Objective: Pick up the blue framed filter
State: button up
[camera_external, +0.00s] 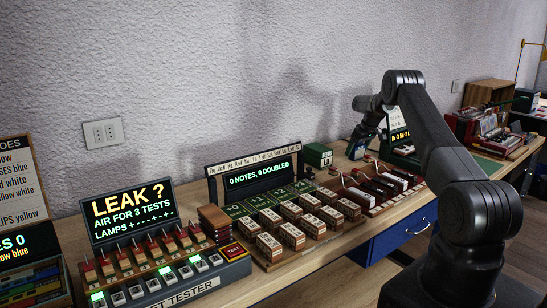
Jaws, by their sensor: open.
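I cannot make out a blue framed filter for certain in the external view. My gripper (355,153) is small and dark at the end of my arm, pointing down over the back of the bench, just right of a dark green box (318,155). It is open, and I see nothing held in it. My arm's links hide part of the bench on the right.
The long wooden bench (262,287) holds a leak tester (185,290) with lit lamps, a rack of labelled blocks (297,235) and a row of red and white parts (385,190). A blue drawer (405,232) is under the bench. A wall stands behind.

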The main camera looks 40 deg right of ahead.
jog(key=c, duration=1.1)
